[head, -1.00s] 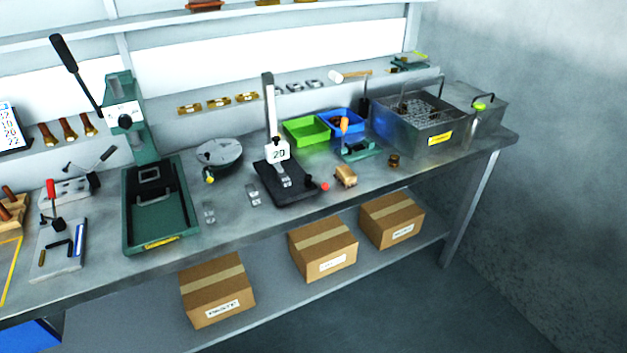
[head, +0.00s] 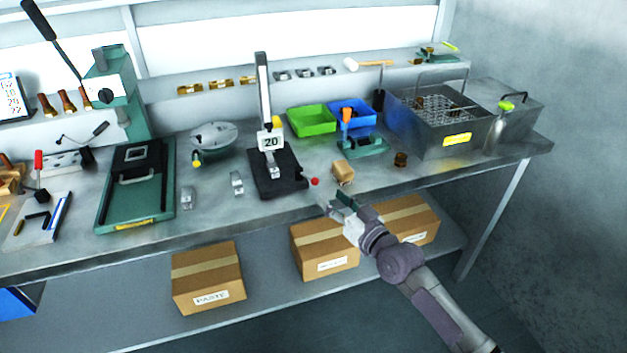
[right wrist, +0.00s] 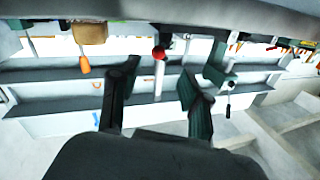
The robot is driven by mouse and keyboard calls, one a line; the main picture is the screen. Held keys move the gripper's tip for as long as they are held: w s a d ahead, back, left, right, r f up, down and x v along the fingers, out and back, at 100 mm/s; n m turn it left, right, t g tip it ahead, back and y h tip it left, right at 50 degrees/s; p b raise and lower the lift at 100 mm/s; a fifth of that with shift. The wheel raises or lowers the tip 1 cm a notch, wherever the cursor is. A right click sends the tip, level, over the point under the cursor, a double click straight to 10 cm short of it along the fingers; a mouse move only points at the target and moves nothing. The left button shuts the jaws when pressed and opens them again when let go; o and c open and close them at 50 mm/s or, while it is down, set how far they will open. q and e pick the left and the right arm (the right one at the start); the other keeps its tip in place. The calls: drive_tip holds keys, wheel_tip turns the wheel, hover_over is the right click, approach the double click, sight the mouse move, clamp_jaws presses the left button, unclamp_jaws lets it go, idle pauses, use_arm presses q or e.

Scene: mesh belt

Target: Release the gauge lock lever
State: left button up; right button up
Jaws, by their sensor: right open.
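The gauge stand (head: 276,181) has a dark base, an upright column and a block marked 20. Its lock lever ends in a red ball knob (head: 315,181) beside the base's front right corner. In the right wrist view, the red knob (right wrist: 158,53) shows beyond and between the two dark fingers of the right gripper (right wrist: 157,84), apart from both. How far it is from the fingertips is hard to tell. My left gripper is out of view.
A tan block (head: 343,172) sits close right of the knob, with a small brown cylinder (head: 401,159) farther right. Green (head: 311,118) and blue (head: 352,130) bins stand behind. Cardboard boxes (head: 209,280) sit on the lower shelf. The front strip of bench by the knob is clear.

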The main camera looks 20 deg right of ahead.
sight(317, 184)
drive_tip(key=x, duration=0.8)
drive_tip(key=shift+w, duration=0.3)
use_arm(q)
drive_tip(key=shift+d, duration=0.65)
